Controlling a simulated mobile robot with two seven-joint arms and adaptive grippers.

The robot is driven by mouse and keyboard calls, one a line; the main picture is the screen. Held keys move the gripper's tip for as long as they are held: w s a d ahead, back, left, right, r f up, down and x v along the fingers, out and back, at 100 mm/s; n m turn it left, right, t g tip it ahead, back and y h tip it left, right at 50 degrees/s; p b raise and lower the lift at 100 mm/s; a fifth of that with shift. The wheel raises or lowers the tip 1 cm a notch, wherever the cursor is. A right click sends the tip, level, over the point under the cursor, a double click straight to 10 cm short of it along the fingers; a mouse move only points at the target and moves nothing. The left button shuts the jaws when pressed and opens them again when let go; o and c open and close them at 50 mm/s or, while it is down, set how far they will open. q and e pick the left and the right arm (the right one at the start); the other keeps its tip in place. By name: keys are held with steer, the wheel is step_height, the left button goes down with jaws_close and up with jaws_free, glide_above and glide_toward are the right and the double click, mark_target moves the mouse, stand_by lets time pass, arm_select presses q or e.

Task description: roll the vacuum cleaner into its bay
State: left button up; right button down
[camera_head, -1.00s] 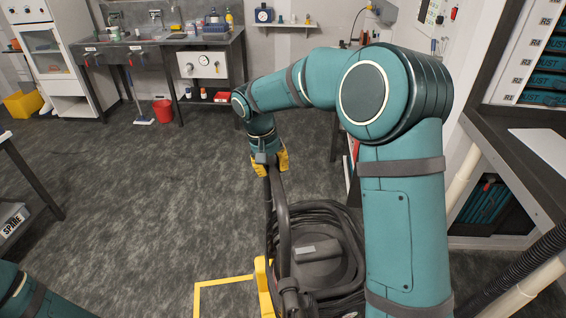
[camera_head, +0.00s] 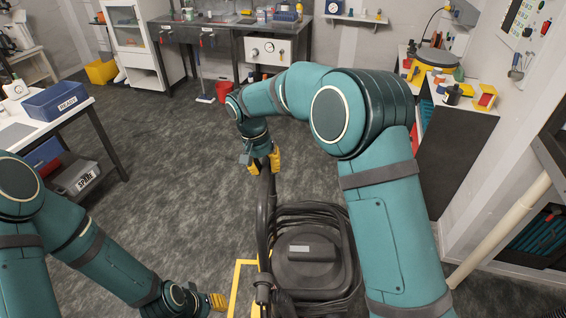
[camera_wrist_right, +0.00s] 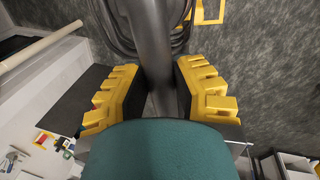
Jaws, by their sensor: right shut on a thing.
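The dark grey vacuum cleaner (camera_head: 308,255), with its hose coiled around its body, stands on the floor in front of me. Its upright tube handle (camera_head: 264,215) rises on its left side and also shows in the wrist view (camera_wrist_right: 150,45). My right gripper (camera_head: 264,162) is shut on the upper part of this handle, with one yellow finger on each side. A yellow floor outline (camera_head: 236,275), seemingly the bay marking, shows just left of the vacuum; the rest is hidden or out of frame. My left gripper (camera_head: 215,302) is low at the picture's bottom, its opening unclear.
A side table with a blue READY bin (camera_head: 57,100) and a SPARE box (camera_head: 76,177) stands at left. A sink bench (camera_head: 220,32) and a red bucket (camera_head: 224,92) are at the back. The middle floor is clear.

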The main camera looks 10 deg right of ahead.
steer(key=shift+w+a+f+p, duration=0.1)
steer(key=shift+w+a+p, duration=0.1)
steer(key=shift+a, duration=0.65)
steer(key=shift+w+a+p, duration=0.2)
steer(key=shift+a, duration=0.6)
steer(key=shift+w+a+f+p, duration=0.1)
steer(key=shift+w+a+p, duration=0.1)
steer(key=shift+a, duration=0.65)
steer(key=c, duration=0.7)
jaws_free()
steer(key=shift+r, duration=0.1)
steer(key=shift+c, duration=0.2)
steer(key=shift+w+r, duration=0.1)
steer(key=shift+r, duration=0.1)
step_height(320, 180, up, 12)
steer(key=a, duration=0.2)
steer(key=shift+w+a+f, duration=0.15)
steer(key=shift+w+f, duration=0.1)
steer(key=shift+w, duration=0.05)
steer(key=shift+f, duration=0.1)
